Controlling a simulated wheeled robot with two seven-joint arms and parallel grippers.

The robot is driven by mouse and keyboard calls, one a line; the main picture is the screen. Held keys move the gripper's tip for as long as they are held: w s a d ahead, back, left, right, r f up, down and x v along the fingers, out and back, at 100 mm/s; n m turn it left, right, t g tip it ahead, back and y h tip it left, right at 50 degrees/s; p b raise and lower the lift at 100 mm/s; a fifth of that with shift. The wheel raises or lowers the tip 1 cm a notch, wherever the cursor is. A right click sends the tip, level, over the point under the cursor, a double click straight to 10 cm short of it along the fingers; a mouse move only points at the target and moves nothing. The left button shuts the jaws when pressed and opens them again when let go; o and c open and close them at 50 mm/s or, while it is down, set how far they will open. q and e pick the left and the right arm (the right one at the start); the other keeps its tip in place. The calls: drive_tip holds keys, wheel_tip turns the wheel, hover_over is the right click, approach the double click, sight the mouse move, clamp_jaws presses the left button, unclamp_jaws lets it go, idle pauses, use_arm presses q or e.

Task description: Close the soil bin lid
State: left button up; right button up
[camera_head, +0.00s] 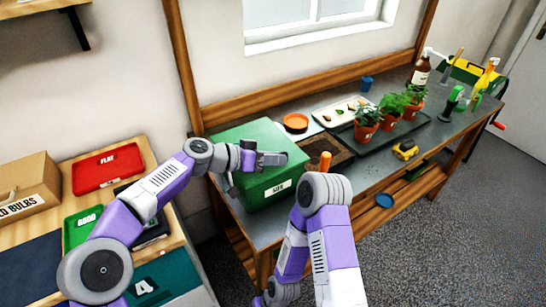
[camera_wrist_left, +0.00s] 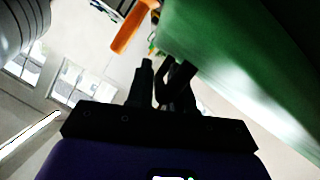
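The green soil bin (camera_head: 267,188) with a white label stands at the left end of the long workbench. Its green lid (camera_head: 240,137) lies across the top and looks down or nearly down; I cannot tell whether a small gap is left. My left gripper (camera_head: 272,159) is over the lid's right part, at or just above it; contact is unclear. In the left wrist view, its dark fingers (camera_wrist_left: 162,75) are close together with nothing seen between them, and a large green surface (camera_wrist_left: 235,70) slopes beside them. My right arm folds down in front of the bench, its gripper out of frame.
An orange handle (camera_head: 325,161) stands up right of the bin, near a soil tray (camera_head: 329,150). Potted plants (camera_head: 367,122) and bottles (camera_head: 421,70) stand farther right. A red tray (camera_head: 107,168) and cardboard box (camera_head: 28,188) are on the left table.

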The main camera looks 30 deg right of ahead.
use_arm(q)
drive_tip(key=shift+f, duration=0.35)
drive_tip(key=shift+w+a+r, duration=0.1)
drive_tip(key=shift+a+r, duration=0.1)
drive_tip(key=shift+a, duration=0.25)
drive_tip(key=v, duration=0.3)
drive_tip(key=p+v, duration=0.1)
drive_tip(key=v, duration=0.3)
drive_tip(key=shift+d+r, duration=0.15)
drive_tip(key=shift+r, duration=0.05)
drive_tip(key=shift+d+r, duration=0.1)
